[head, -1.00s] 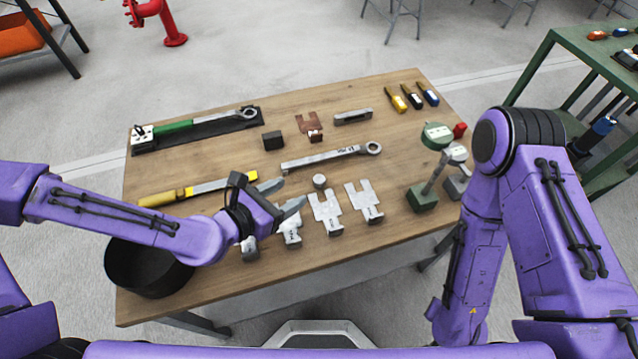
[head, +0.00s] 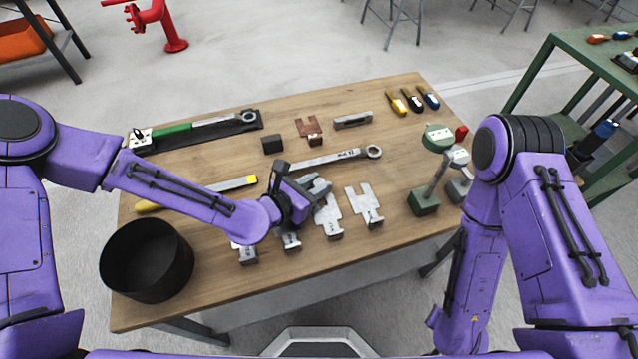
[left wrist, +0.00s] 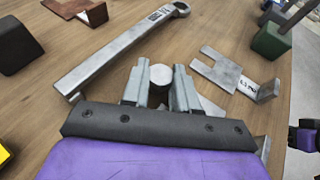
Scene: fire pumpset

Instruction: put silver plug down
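The silver plug (left wrist: 161,75), a small round pale metal piece, shows between the fingertips of my left gripper (left wrist: 160,85) in the left wrist view.
A long wrench (head: 340,156) lies just behind the gripper on the wooden table (head: 200,290). Flat metal gauges (head: 364,205) lie in front and to the right. A black bin (head: 146,262) stands at the front left corner, and a green-based stand (head: 424,201) at the right.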

